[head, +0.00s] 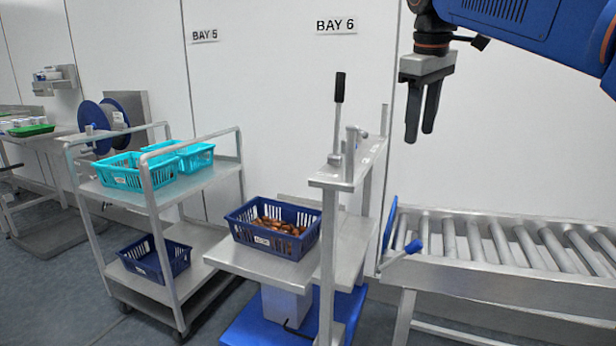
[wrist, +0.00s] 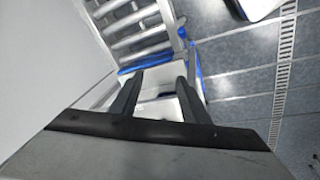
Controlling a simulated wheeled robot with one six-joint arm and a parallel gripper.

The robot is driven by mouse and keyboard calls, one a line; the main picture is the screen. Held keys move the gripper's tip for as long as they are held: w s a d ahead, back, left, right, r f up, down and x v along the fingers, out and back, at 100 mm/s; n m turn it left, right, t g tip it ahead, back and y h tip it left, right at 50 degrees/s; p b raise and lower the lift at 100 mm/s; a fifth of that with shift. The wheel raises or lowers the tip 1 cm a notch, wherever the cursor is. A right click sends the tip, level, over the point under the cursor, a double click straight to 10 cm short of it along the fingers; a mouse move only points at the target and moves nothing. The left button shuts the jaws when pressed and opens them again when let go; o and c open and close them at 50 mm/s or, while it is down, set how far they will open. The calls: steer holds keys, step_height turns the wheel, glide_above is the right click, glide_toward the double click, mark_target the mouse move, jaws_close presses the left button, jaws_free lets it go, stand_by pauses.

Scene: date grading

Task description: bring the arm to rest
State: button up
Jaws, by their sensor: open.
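My gripper (head: 422,136) hangs at the upper right of the head view, fingers pointing down, in the air in front of the white wall and above the left end of the roller conveyor. Its two dark fingers are apart and nothing is between them. In the wrist view my gripper (wrist: 157,80) also shows with both fingers spread and empty. My blue arm (head: 530,25) reaches in from the upper right corner.
A dark blue crate of dates (head: 250,240) sits on the steel stand. The stand's upright lever (head: 338,115) rises left of my gripper. A roller conveyor (head: 500,280) runs along the right. A cart (head: 187,187) with turquoise crates (head: 125,181) stands at left.

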steer(key=s+d+f+m, duration=0.1)
steer(key=s+f+m, duration=0.1)
steer(key=s+f, duration=0.6)
steer(key=s+d+f+m+t, duration=0.1)
steer(key=s+d+f+m, duration=0.1)
steer(key=s+f, duration=0.7)
steer(key=s+d+f+m+t, duration=0.1)
steer(key=s+f, duration=0.8)
steer(key=f, duration=1)
steer(key=d+m, duration=0.1)
steer(key=m, duration=0.1)
steer(key=shift+d+m+y, duration=0.25)
steer(key=shift+m+y, duration=0.15)
